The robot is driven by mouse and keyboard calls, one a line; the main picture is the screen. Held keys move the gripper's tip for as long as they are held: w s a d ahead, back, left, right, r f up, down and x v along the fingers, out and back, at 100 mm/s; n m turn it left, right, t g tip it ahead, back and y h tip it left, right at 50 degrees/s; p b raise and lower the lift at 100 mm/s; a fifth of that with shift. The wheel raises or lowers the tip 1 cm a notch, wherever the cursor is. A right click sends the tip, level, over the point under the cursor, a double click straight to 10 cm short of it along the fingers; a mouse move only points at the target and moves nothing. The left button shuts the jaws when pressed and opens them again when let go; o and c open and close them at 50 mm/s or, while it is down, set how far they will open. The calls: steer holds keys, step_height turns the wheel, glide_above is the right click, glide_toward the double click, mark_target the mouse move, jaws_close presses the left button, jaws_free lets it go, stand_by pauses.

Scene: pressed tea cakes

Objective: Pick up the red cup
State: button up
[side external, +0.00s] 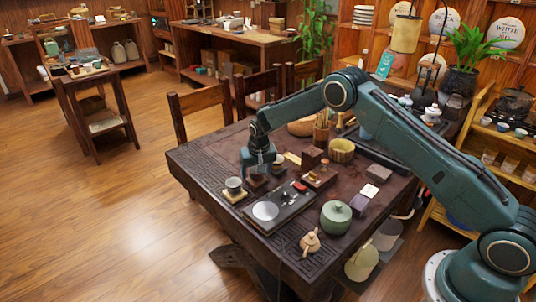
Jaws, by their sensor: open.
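My gripper (258,170) points down over the left part of the dark carved table (222,158). It is open, and I see nothing held in it. A small dark reddish-brown object (257,182) sits right below the fingers, partly hidden by them. A small bright red item (299,186) lies to the right, at the edge of a long black tray (285,208). At this size I cannot tell whether either one is the red cup, and no other clear red cup shows.
A green lidded pot (336,216), a small tan teapot (310,242) and a yellow-green bowl (342,150) stand to the right. Wooden boxes crowd the middle. Chairs (203,105) line the far side.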

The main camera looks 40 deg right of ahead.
stand_by(0.4)
steer(key=c, duration=1)
steer(key=shift+r, duration=0.1)
steer(key=shift+c, duration=0.3)
step_height(320, 180, up, 20)
stand_by(0.3)
